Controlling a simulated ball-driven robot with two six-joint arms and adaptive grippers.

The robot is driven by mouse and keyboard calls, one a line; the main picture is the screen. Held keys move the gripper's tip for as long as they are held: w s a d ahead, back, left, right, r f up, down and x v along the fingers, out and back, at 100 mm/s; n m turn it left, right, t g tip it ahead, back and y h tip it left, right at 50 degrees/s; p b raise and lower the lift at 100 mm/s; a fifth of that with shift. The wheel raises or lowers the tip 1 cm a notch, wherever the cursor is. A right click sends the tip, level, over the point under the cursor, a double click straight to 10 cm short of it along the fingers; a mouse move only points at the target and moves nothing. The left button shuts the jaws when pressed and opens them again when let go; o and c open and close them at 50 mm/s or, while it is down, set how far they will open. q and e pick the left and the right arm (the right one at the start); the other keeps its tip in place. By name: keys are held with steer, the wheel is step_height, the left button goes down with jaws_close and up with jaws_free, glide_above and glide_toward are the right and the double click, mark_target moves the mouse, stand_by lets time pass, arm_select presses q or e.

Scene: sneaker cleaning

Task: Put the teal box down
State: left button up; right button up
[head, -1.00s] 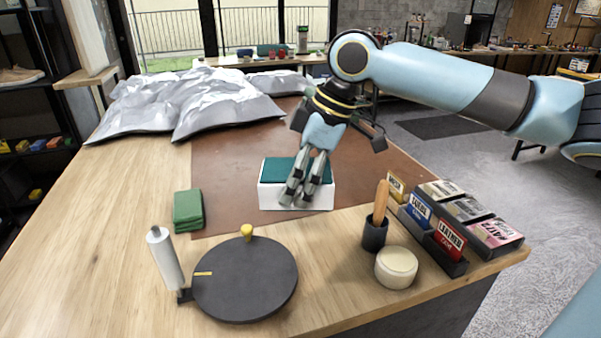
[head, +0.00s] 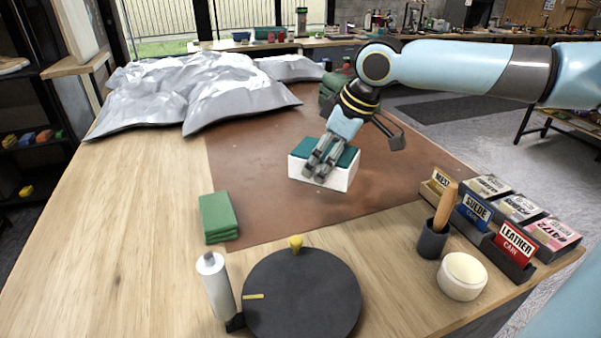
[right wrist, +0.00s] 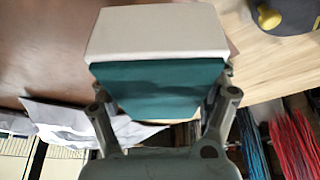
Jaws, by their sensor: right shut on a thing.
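The teal box (head: 345,177) has a teal top and white sides. It is over the brown leather mat (head: 260,195) in the head view, slightly turned. I cannot tell whether its underside touches the mat. My right gripper (head: 318,170) reaches down on it from above, shut on it, with the fingers over its teal top and front side. In the right wrist view the box (right wrist: 155,85) shows one white face and one teal face between the fingers (right wrist: 165,110). My left gripper is not in view.
A green cloth stack (head: 217,217), a white bottle (head: 215,285) and a dark turntable (head: 302,295) stand at the front left. A brush cup (head: 432,240), a cream jar (head: 461,276) and labelled cartons (head: 515,208) stand at the right. Grey crumpled sheeting (head: 190,90) lies behind. The mat around the box is clear.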

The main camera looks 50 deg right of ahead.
steer(key=w+a+f, duration=0.1)
steer(key=w, duration=0.2)
steer(key=w+a+f, duration=0.3)
steer(key=w+f, duration=0.1)
steer(key=w, duration=0.1)
steer(key=shift+w+a+f, duration=0.25)
steer(key=shift+w+a, duration=0.05)
steer(key=shift+a, duration=0.05)
steer(key=shift+w+a+f, duration=0.15)
steer(key=shift+w+f, duration=0.05)
steer(key=shift+w, duration=0.05)
steer(key=shift+f, duration=0.25)
step_height(320, 180, down, 3)
steer(key=shift+f, duration=0.35)
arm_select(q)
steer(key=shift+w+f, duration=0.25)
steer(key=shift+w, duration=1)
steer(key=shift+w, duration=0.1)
